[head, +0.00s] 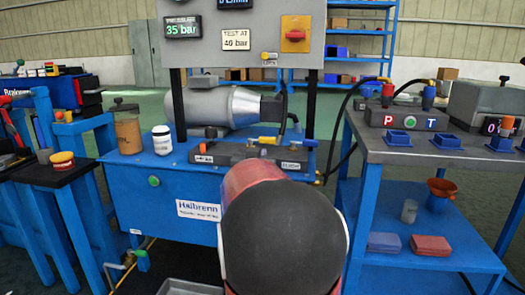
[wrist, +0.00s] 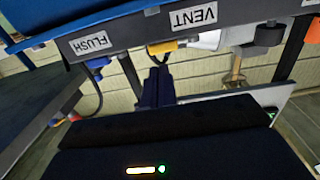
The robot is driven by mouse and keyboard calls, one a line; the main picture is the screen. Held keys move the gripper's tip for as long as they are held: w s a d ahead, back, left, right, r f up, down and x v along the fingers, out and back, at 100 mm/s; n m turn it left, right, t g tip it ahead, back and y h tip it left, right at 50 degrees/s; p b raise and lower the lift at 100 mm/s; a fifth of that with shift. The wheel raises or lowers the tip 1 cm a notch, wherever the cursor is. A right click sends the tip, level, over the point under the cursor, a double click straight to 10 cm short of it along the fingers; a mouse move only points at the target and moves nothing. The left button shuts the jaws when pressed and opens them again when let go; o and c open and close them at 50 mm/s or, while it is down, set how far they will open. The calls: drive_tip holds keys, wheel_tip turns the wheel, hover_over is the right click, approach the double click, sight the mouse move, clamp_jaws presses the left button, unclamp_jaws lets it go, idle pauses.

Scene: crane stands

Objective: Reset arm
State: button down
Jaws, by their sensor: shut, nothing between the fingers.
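My gripper (wrist: 157,72) shows in the wrist view as dark blue fingers standing up from the dark housing along the bottom edge. The fingers are together with nothing between them. They point toward the grey valve manifold, which carries FLUSH and VENT labels (wrist: 190,17). I cannot tell how far the tips are from it. In the head view my arm's rounded dark and red links fill the lower middle, in front of the blue Halbrenn bench (head: 155,205). They hide the gripper there.
On the bench stand a white-lidded jar (head: 162,140), a brown jar (head: 127,130) and the manifold (head: 215,154). A gauge panel (head: 230,50) rises behind. A table (head: 405,150) with blue holders stands at right. A black table (head: 45,175) with a yellow-and-red cup (head: 62,162) stands at left.

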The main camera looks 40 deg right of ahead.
drive_tip(key=v, duration=0.6)
drive_tip(key=shift+s+d, duration=0.15)
drive_tip(key=s+a+n+t+y+p, duration=0.25)
drive_tip(key=a+n+y+p, duration=0.4)
drive_tip(key=a+y, duration=1.2)
drive_tip(key=s+a+f+n+g+h+p, duration=0.1)
drive_tip(key=s+a+f+n+g, duration=0.1)
drive_tip(key=s+a, duration=0.4)
drive_tip(key=s+a+f+n+g+h, duration=0.2)
drive_tip(key=s+a+g, duration=0.3)
drive_tip(key=s, duration=0.6)
drive_tip(key=shift+a+f+n+p, duration=0.35)
drive_tip(key=shift+a+f, duration=0.4)
drive_tip(key=shift+a, duration=0.4)
drive_tip(key=shift+w+d+h, duration=0.1)
drive_tip(key=shift+d+h, duration=0.05)
drive_tip(key=shift+h, duration=0.1)
